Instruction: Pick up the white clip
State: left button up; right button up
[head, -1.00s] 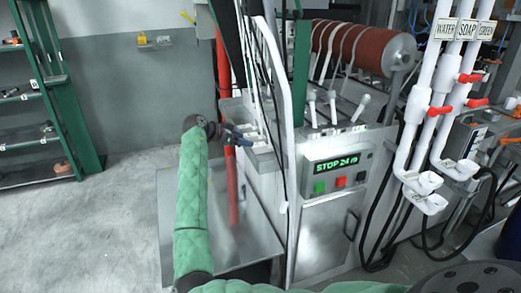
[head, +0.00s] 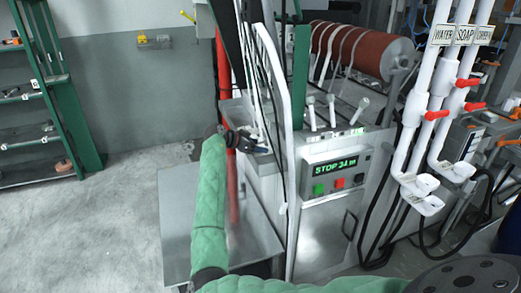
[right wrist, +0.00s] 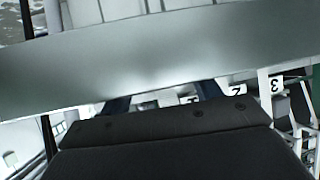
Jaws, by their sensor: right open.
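My right gripper (head: 259,143) is open at the end of the green padded arm, by the ledge (head: 266,165) on the left side of the metal machine. In the right wrist view its two dark blue fingertips (right wrist: 163,98) stand apart, partly hidden behind the gripper body. Small whitish parts show between and beyond them, but I cannot tell whether one is the white clip. I cannot clearly make out the clip in the head view either. My left gripper is not in view.
A grey metal plate (right wrist: 150,55) crosses the right wrist view; number tags (right wrist: 273,86) show beyond. A white curved rail (head: 281,90) and a red pipe (head: 232,190) stand close to the gripper. A control panel (head: 336,177) is to the right. Floor at left (head: 100,220) is clear.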

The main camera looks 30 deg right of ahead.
jog(key=shift+d+f, duration=0.1)
jog(key=shift+d, duration=0.1)
jog(key=c, duration=1.2)
